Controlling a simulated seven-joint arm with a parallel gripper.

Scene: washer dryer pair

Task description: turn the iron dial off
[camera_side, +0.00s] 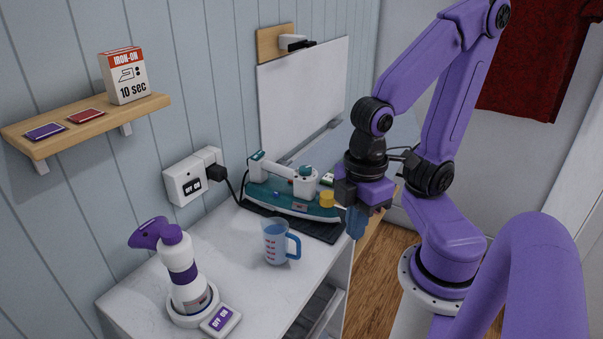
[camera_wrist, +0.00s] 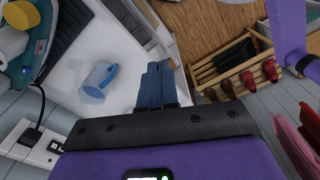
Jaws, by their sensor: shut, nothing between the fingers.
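The iron (camera_side: 293,193), teal and white, rests on a dark mat (camera_side: 310,226) on the white counter. Its yellow dial (camera_side: 327,199) sits on the iron's right part and also shows at the top left corner of the wrist view (camera_wrist: 17,14). The dial's setting is too small to read. My gripper (camera_side: 355,222), with blue fingers, is shut and empty. It points down, to the right of the iron and apart from it, near the counter's right edge. In the wrist view, its fingers (camera_wrist: 157,84) lie together, away from the dial.
A measuring cup (camera_side: 276,241) stands in front of the iron. A wall socket (camera_side: 192,177) with a black plug is behind. A shoe rack (camera_wrist: 225,70) stands on the floor.

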